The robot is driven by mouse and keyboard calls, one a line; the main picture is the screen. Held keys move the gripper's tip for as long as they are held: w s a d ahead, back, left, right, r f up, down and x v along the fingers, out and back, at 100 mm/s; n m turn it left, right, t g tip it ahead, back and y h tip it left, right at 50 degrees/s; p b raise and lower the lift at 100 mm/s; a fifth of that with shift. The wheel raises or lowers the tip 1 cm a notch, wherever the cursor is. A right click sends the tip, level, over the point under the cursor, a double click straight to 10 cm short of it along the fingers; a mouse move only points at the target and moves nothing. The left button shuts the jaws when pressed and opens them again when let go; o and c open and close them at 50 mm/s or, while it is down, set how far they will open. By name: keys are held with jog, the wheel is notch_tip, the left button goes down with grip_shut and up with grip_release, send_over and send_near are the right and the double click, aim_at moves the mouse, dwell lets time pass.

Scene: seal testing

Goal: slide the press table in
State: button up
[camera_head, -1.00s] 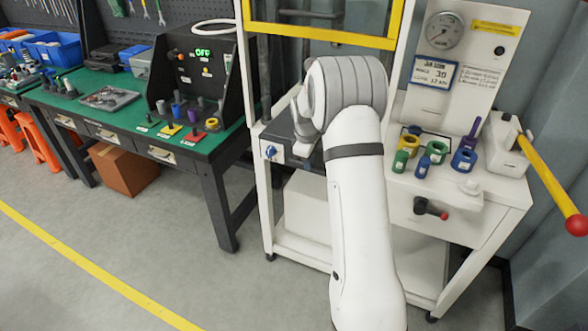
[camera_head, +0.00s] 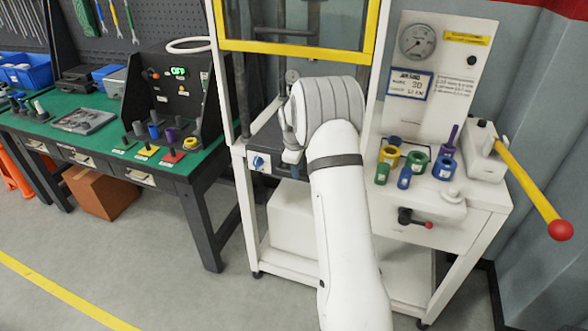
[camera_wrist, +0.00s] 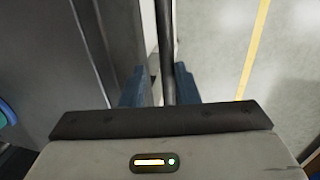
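The press table (camera_head: 264,141) is a dark slab inside the white press frame, under the yellow-edged guard. My gripper (camera_head: 291,163) is at the slab's front edge in the head view, mostly hidden by my white arm. In the wrist view, two blue fingers (camera_wrist: 160,88) stand apart on either side of a dark upright bar (camera_wrist: 166,50). A gap shows on the bar's left; the right finger is close to it. Whether it touches is unclear.
Right of my arm, a white cabinet top holds several coloured rings (camera_head: 418,163) and a yellow lever with a red ball (camera_head: 560,230). A green-topped bench (camera_head: 100,145) stands left. The yellow guard bar (camera_head: 290,49) spans above. Floor in front is open.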

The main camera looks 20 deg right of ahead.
jog(key=shift+o, duration=1)
jog(key=shift+a, duration=0.1)
jog(key=shift+r, duration=0.15)
notch_tip(320, 180, up, 8)
jog(key=s+a, duration=0.1)
jog(key=shift+f+b, duration=0.25)
jog(key=shift+b, duration=0.2)
jog(key=shift+s, duration=0.1)
jog(key=shift+c, duration=0.3)
